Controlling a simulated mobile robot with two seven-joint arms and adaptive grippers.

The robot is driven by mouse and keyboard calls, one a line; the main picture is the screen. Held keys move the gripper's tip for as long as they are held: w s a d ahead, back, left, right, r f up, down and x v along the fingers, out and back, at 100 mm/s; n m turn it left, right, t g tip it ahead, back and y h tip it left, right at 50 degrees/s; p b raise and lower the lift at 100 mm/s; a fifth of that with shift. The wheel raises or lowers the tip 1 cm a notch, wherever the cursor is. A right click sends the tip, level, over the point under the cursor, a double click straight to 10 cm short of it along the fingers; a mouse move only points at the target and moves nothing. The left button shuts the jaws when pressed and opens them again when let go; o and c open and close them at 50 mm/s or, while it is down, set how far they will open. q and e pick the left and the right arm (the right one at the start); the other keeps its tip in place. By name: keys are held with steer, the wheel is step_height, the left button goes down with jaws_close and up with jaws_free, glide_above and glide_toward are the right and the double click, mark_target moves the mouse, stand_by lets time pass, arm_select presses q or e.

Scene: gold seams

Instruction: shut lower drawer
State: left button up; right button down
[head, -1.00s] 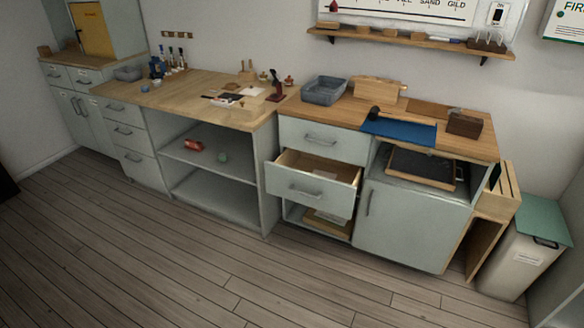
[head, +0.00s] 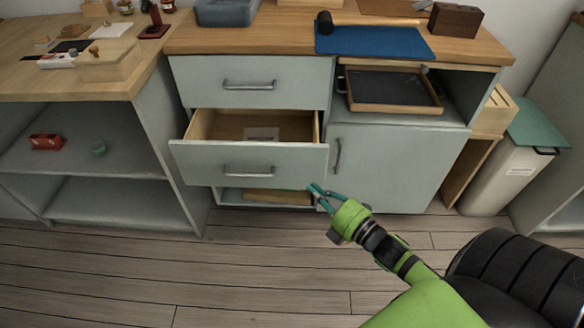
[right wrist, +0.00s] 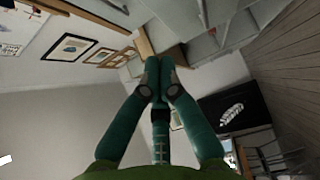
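The lower drawer (head: 205,163) of the pale grey-green cabinet stands pulled out, with its wooden inside and a pale card (head: 261,134) showing. Its front has a grey bar handle (head: 249,172). The upper drawer (head: 290,75) above it is closed. My right gripper (head: 319,191) is at the lower right corner of the drawer front, its teal fingers near the edge; I cannot tell whether they touch it. In the right wrist view its fingertips (right wrist: 159,62) come together with nothing between them. My left gripper is not in view.
A closed cabinet door (head: 390,170) is right of the drawer. Below the drawer is an open shelf with a wooden item (head: 275,197). An open shelf unit (head: 80,155) stands at left, a bin (head: 510,165) at right. The floor in front is clear.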

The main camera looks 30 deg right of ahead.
steer(key=w+b, duration=0.1)
steer(key=w, duration=1.1)
steer(key=shift+r+b, duration=0.1)
steer(key=shift+b, duration=0.3)
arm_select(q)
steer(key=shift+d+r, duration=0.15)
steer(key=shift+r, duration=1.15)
arm_select(e)
steer(key=shift+w+d, duration=0.2)
steer(key=shift+w, duration=0.1)
steer(key=shift+w, duration=0.1)
